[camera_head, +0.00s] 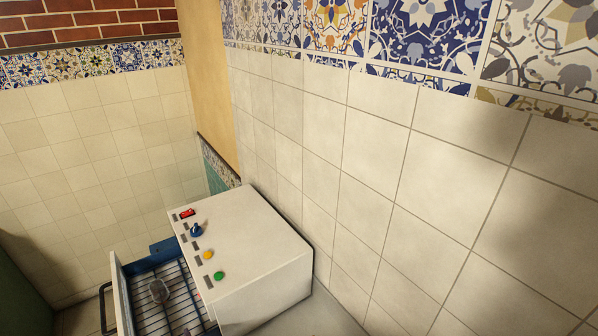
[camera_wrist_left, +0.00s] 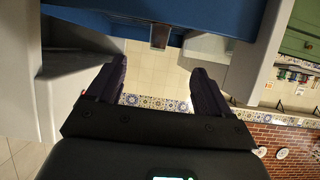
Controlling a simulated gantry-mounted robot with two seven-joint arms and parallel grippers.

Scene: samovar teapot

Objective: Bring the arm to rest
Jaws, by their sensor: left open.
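My left gripper (camera_wrist_left: 160,85) shows only in the left wrist view. Its two dark fingers stand well apart, with nothing between them. Beyond the fingers are a blue panel (camera_wrist_left: 215,14), pale wall tiles and a patterned tile band. No arm or gripper of mine shows in the head view, and my right gripper is in neither view.
A white appliance (camera_head: 255,240) with coloured knobs and buttons stands against the tiled wall in the head view. Its front door (camera_head: 122,295) is open. A small clear vessel (camera_head: 159,291) sits on the wire rack (camera_head: 180,305) inside.

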